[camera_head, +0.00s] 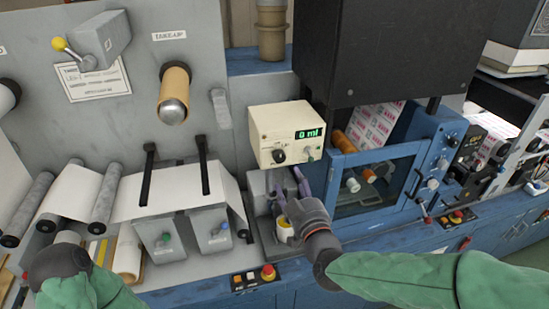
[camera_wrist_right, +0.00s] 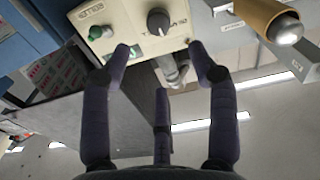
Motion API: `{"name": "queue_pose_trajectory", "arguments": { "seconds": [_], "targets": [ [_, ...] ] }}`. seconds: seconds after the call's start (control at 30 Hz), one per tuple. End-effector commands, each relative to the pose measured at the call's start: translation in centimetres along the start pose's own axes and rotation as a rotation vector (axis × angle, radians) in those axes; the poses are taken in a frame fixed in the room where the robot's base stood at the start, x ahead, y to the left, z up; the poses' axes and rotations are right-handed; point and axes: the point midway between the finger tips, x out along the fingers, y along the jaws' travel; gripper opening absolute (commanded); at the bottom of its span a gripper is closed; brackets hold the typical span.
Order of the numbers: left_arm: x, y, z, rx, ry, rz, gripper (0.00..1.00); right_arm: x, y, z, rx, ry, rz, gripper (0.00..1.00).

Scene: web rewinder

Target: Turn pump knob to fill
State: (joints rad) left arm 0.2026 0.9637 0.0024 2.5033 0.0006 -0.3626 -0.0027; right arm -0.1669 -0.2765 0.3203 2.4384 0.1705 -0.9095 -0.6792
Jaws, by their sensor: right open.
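The cream pump box (camera_head: 286,118) stands at the middle of the head view. Its green display reads 0 ml. A black round pump knob (camera_head: 279,156) is at the lower left of its face, with a small green-tipped switch (camera_head: 308,154) to the right. My right gripper (camera_head: 288,184) is open and empty just below the box. In the right wrist view, the knob (camera_wrist_right: 159,22) lies beyond the spread fingers (camera_wrist_right: 160,66), apart from them. The green switch (camera_wrist_right: 96,32) is near the left finger. Of my left arm, only a dark joint and green sleeve show at lower left.
A yellow-topped container (camera_head: 284,228) stands below my right gripper. Right of the box is a blue cabinet with a clear window (camera_head: 375,180). A red button (camera_head: 268,272) is at the front edge.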

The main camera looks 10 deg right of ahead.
Motion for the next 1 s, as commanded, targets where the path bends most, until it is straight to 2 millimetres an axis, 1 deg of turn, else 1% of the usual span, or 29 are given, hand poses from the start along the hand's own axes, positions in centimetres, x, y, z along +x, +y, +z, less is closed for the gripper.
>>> {"name": "queue_pose_trajectory", "arguments": {
  "seconds": [0.17, 0.5, 0.63, 0.8, 1.0],
  "targets": [
    [-0.1, 0.0, 0.0, 0.0, -0.001, 0.0, 0.0, 1.8, 0.0, 0.2, -0.001, -0.003, -0.001, 0.6],
    [-0.5, 0.2, 0.0, 0.0, 0.0, 0.0, 0.0, 6.9, 0.0, 0.1, 0.001, -0.003, -0.002, 0.6],
    [-0.6, 0.2, 0.0, 0.0, 0.0, 0.0, 0.0, 8.5, 0.0, 0.2, 0.001, -0.004, -0.001, 0.6],
    [-0.8, 0.3, 0.0, 0.0, 0.0, 0.0, 0.0, 9.9, 0.0, 0.1, 0.001, -0.003, -0.001, 0.6],
    [-0.8, 0.3, 0.0, 0.0, 0.0, 0.0, 0.0, 10.5, 0.0, 0.2, 0.001, -0.003, -0.001, 0.6]
  ]
}}
